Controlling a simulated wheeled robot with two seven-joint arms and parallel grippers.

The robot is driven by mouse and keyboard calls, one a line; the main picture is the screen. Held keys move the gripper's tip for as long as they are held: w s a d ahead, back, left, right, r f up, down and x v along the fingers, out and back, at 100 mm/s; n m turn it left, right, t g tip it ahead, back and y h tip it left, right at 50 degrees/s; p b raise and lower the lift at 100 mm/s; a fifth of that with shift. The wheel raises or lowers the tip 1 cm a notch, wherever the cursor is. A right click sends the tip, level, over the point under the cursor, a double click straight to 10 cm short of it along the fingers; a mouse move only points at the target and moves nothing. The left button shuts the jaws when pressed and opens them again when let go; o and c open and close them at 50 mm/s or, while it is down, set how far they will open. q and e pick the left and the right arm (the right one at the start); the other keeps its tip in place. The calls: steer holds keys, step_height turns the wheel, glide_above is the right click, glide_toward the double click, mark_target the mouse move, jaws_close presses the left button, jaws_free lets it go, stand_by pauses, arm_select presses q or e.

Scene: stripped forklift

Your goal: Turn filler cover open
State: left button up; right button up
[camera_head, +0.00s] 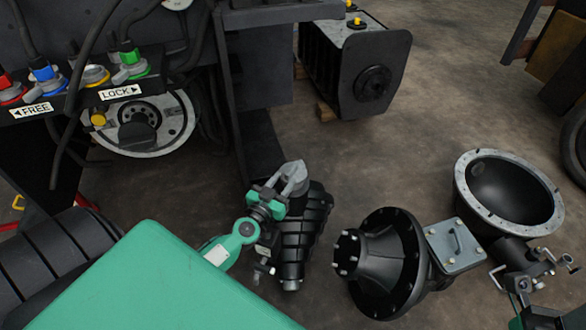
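A round grey disc (180,122) with a black knob at its middle sits low on the dark machine at the left, under the control panel. It looks like a cover, but I cannot tell for sure that it is the filler cover. A plate above it reads LOCK, another further left reads FREE. My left gripper (293,178) is right of and below the disc, well apart from it, over a black ribbed part. Its grey fingers overlap in this view, and nothing shows between them.
Red, blue, yellow and green fittings line the control panel (60,95), with cables hanging before it. Black flanged housings (385,265) and a bell-shaped part (508,190) lie at the right. A black box (355,65) stands behind.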

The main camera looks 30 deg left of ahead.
mark_target(296, 164)
arm_select(q)
steer(key=w, duration=0.6)
steer(key=shift+w+a, duration=0.25)
steer(key=shift+w, duration=0.05)
jaws_close()
